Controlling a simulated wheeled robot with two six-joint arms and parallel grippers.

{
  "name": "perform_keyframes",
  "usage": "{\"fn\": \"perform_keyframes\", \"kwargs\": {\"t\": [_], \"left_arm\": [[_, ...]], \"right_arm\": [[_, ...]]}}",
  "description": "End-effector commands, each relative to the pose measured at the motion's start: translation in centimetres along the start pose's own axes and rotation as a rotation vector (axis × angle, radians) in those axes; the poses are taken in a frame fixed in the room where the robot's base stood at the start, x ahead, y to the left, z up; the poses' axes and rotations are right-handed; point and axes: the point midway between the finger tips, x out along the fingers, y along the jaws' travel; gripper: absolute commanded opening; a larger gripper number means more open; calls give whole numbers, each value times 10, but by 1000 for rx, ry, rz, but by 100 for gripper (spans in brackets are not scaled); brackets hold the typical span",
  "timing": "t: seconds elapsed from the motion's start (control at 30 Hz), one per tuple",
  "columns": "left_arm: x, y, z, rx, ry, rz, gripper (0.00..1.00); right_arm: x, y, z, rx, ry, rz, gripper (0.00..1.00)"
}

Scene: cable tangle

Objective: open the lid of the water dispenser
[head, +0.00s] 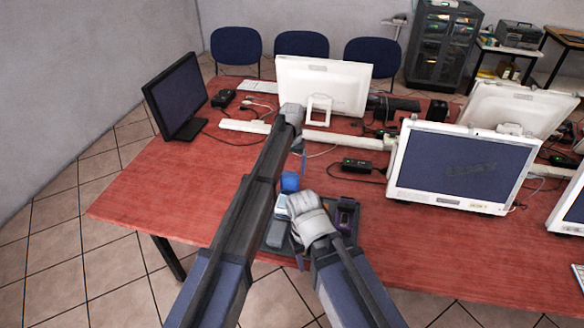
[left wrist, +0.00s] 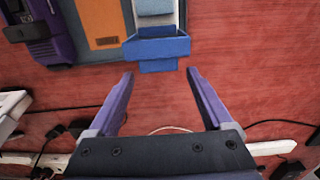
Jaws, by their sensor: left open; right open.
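A small device with a blue part (head: 290,182) and a pale grey body (head: 281,205) stands at the table's near edge; I take it for the water dispenser. In the left wrist view its blue part (left wrist: 157,48) looks like a shallow open box, and its pale body (left wrist: 155,8) is cut off by the top edge. I cannot tell where its lid is. My left gripper (left wrist: 160,73) is open and empty, its fingertips just short of the blue part. My right gripper (head: 299,255) is open beside the pale body; its wrist hides part of the scene.
A dark tray (head: 267,246) lies under the device. A purple device (head: 345,215) is at its right, also in the left wrist view (left wrist: 40,40). Monitors (head: 325,85), cables and a black adapter (head: 357,166) lie behind. The red table (head: 180,200) is clear at left.

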Motion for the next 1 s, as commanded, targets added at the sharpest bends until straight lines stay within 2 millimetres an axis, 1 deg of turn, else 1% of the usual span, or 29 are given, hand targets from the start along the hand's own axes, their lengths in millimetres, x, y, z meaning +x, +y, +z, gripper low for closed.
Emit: {"fn": "perform_keyframes", "kwargs": {"t": [0.27, 0.47, 0.67, 0.9, 1.0], "left_arm": [[-1, 0, 0, 0, 0, 0, 85], [-11, 0, 0, 0, 0, 0, 85], [-34, 0, 0, 0, 0, 0, 85], [-67, 0, 0, 0, 0, 0, 85], [-76, 0, 0, 0, 0, 0, 85]], "right_arm": [[-1, 0, 0, 0, 0, 0, 50], [-11, 1, 1, 0, 0, 0, 50], [-34, 3, 2, 0, 0, 0, 50], [-66, 6, 4, 0, 0, 0, 50], [-75, 7, 4, 0, 0, 0, 50]]}}
